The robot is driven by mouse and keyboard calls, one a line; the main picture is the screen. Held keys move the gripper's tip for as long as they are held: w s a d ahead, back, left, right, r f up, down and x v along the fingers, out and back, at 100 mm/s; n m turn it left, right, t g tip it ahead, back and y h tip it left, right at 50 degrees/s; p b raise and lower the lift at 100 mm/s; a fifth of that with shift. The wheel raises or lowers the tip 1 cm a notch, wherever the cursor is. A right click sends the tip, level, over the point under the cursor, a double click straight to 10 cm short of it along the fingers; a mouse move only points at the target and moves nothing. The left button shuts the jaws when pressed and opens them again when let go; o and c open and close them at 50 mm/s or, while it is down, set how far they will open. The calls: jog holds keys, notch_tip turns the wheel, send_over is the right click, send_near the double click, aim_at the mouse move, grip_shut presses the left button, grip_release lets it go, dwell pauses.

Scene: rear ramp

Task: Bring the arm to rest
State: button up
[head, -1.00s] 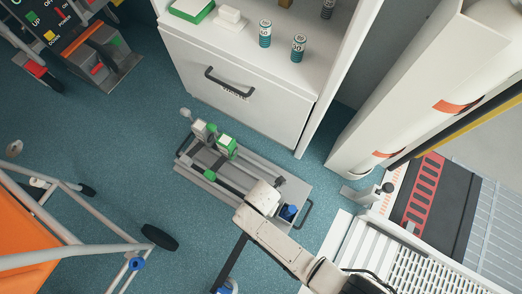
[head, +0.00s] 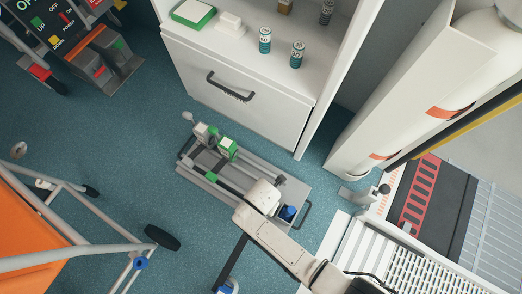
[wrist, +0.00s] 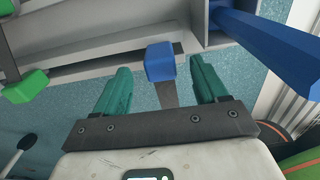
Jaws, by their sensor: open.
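My arm (head: 283,243) reaches up from the bottom right of the head view. Its wrist end (head: 262,196) is over the right part of a grey floor-standing rail device (head: 250,177), and my fingers cannot be made out there. In the wrist view my gripper (wrist: 161,80) is open, with two teal fingers apart. A blue block-like end on a dark bar (wrist: 161,63) shows between the fingers. Whether they touch it cannot be told. A long blue bar (wrist: 265,45) lies to the right, and a green knob (wrist: 25,87) to the left.
A white cabinet (head: 235,90) with cans on top stands behind the device. An orange-seated wheeled frame (head: 30,240) is at left, with a black wheel (head: 162,237). A ramp (head: 440,205) and a white column (head: 410,90) are at right. Teal floor (head: 110,150) is clear between.

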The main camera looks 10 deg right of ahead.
notch_tip(320, 180, up, 7)
jog(key=p, duration=0.3)
jog(key=shift+f, duration=0.1)
jog(key=shift+d, duration=0.1)
jog(key=s+d+r+m+t, duration=0.1)
jog(key=s+d+r+m, duration=0.3)
jog(key=d+r+m, duration=1)
jog(key=s+d+r+m, duration=0.4)
jog(key=d+r+m, duration=0.6)
jog(key=m, duration=0.5)
notch_tip(320, 180, up, 26)
jog(key=d+p, duration=0.1)
jog(key=p, duration=2.6)
jog(key=shift+w+f, duration=0.2)
jog(key=shift+f, duration=0.05)
jog(key=shift+r, duration=0.1)
jog(key=shift+c, duration=0.4)
jog(key=shift+f, duration=0.2)
